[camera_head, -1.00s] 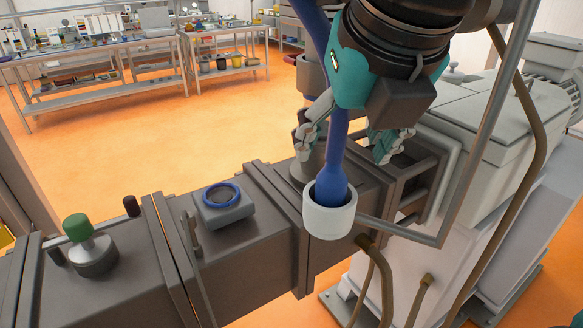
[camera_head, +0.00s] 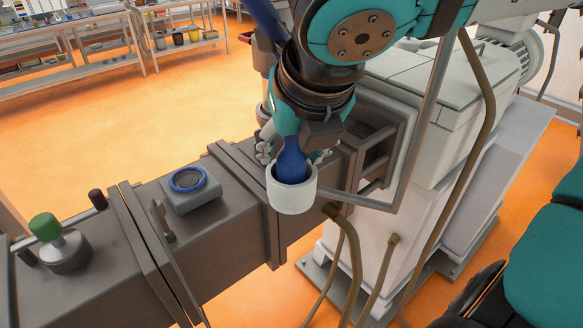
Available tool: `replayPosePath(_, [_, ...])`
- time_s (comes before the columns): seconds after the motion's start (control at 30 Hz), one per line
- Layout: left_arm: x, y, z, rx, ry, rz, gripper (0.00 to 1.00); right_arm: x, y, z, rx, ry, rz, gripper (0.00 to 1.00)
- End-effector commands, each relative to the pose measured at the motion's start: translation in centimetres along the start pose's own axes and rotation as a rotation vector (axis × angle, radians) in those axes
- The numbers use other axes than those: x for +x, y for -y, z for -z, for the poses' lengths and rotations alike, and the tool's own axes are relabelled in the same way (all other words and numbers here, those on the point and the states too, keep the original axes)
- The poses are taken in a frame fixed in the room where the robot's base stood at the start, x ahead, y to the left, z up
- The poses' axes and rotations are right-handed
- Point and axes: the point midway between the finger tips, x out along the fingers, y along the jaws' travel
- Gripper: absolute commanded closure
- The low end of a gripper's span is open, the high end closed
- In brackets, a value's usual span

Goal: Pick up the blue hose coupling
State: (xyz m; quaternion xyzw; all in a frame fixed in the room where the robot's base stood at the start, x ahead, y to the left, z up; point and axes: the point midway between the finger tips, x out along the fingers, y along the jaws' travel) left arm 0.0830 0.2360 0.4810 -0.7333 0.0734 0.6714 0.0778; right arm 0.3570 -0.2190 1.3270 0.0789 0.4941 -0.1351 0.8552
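The blue hose coupling (camera_head: 291,164) stands upright with its lower end inside a white cup-shaped holder (camera_head: 291,197). The blue hose (camera_head: 266,18) comes down from the top of the view and passes behind my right arm. My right gripper (camera_head: 292,154) points down at the coupling, just above the holder's rim. Its fingers show on the left and right sides of the coupling, with the coupling between them in the picture. They look spread, and I see no clear contact. The gripper's dark body hides the upper part of the coupling. My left gripper is not in view.
The holder sits at the side of a dark machine barrel (camera_head: 233,225). A grey pipe frame (camera_head: 420,130) and brown hoses (camera_head: 352,262) stand close on the right. A green-topped knob (camera_head: 46,227) and a blue-ringed port (camera_head: 188,180) are on the left. Open orange floor lies behind.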

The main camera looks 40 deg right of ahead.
Motion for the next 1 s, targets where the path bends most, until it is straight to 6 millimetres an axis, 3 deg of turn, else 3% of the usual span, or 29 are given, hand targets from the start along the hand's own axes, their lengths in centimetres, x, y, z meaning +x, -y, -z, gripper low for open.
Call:
replayPosePath(0.03, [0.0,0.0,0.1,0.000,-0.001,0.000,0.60,0.0,0.0,0.0,0.000,0.000,0.000,0.60])
replayPosePath(0.27, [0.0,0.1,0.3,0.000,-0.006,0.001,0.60,0.0,0.0,0.0,0.000,0.000,0.001,0.89])
replayPosePath(0.67, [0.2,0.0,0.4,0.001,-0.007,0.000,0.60,-0.8,0.0,-0.6,0.003,0.004,0.001,0.89])
replayPosePath(0.87, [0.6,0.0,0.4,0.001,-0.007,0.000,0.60,-3.3,-0.1,-2.0,0.004,0.006,-0.001,0.89])
replayPosePath(1.0, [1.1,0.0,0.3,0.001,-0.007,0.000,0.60,-6.3,-0.1,-3.7,0.005,0.008,-0.001,0.89])
